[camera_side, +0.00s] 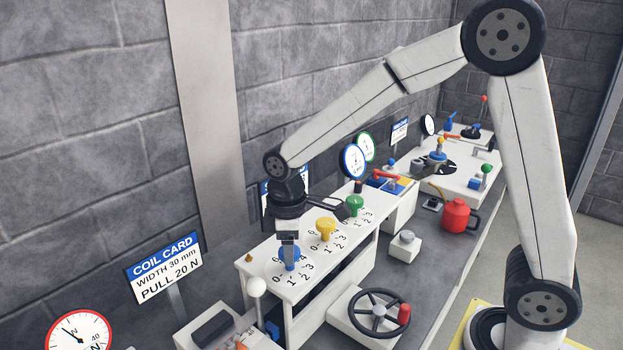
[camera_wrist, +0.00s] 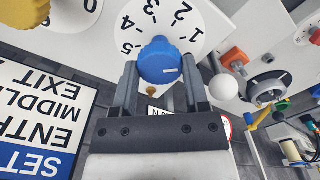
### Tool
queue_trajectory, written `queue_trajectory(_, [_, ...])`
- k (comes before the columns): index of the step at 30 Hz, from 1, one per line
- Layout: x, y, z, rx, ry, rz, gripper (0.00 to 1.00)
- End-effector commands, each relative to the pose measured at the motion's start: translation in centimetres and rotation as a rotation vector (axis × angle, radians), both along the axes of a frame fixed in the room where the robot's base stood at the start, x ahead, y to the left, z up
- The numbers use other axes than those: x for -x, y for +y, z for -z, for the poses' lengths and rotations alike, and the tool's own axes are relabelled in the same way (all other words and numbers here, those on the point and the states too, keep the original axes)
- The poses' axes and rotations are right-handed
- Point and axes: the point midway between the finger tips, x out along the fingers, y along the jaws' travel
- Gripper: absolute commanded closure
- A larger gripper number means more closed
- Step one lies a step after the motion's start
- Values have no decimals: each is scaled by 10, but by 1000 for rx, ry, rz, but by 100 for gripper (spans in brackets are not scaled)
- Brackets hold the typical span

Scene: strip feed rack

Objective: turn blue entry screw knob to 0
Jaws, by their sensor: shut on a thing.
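The blue knob (camera_side: 289,257) stands at the near end of a white panel, on a round white dial with digits around it. In the wrist view the blue knob (camera_wrist: 159,60) sits between the two fingers of my gripper (camera_wrist: 160,72), which is shut on it. Several dial digits show above the knob on the white dial (camera_wrist: 190,38); I see no 0 on it. A small pale mark shows on the knob's lower right, but I cannot tell the setting. In the side view my gripper (camera_side: 289,245) points down over the knob and partly hides it.
A yellow knob (camera_side: 326,229) and a green knob (camera_side: 355,204) stand farther along the panel. A white ball lever (camera_side: 255,287) is close by at the near end. A black handwheel (camera_side: 379,312) is at the right. A lettered sign (camera_wrist: 48,115) fills the wrist view's left.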

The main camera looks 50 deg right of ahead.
Motion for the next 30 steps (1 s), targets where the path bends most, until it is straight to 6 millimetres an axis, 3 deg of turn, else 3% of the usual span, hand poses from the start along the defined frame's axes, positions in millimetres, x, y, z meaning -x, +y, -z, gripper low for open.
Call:
queue_trajectory(18, [0,0,-1,0,-2,553,100])
queue_trajectory(30, [-1,0,-1,0,-2,714,100])
